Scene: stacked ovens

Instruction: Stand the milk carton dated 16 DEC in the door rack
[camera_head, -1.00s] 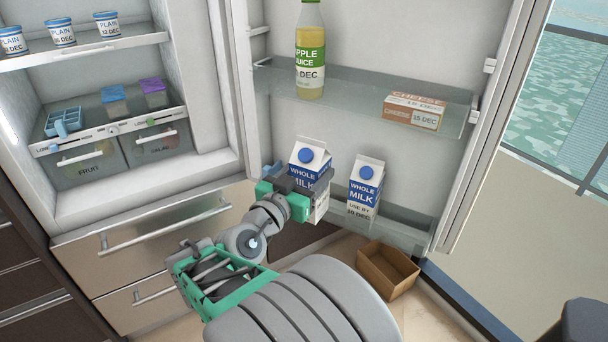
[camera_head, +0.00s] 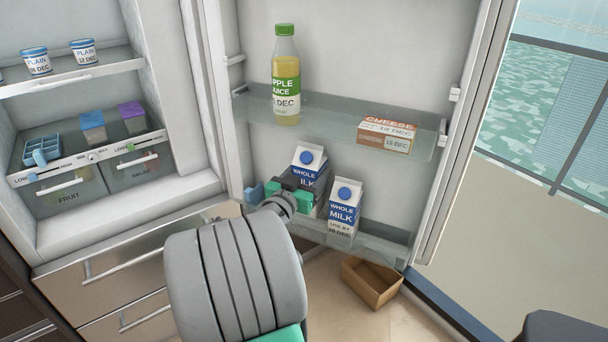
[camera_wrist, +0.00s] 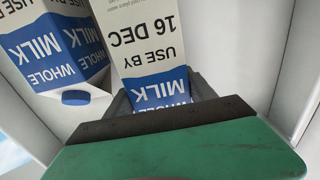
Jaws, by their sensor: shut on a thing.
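The milk carton dated 16 DEC (camera_wrist: 140,45) is white and blue, and its date reads upside down in the wrist view. In the head view the same carton (camera_head: 310,165) is upright or nearly so, at the lower door rack (camera_head: 376,244). My gripper (camera_head: 298,193) is shut on it, and it also shows in the wrist view (camera_wrist: 165,108). The carton's base is hidden by my gripper and arm, so I cannot tell whether it touches the rack floor. A second whole milk carton (camera_head: 344,212) stands in the rack just right of it.
The door shelf above holds an apple juice bottle (camera_head: 286,80) and a cheese box (camera_head: 387,134). A small blue thing (camera_head: 254,193) is at the rack's left end. An open brown box (camera_head: 371,284) lies on the floor. The rack's right end is clear.

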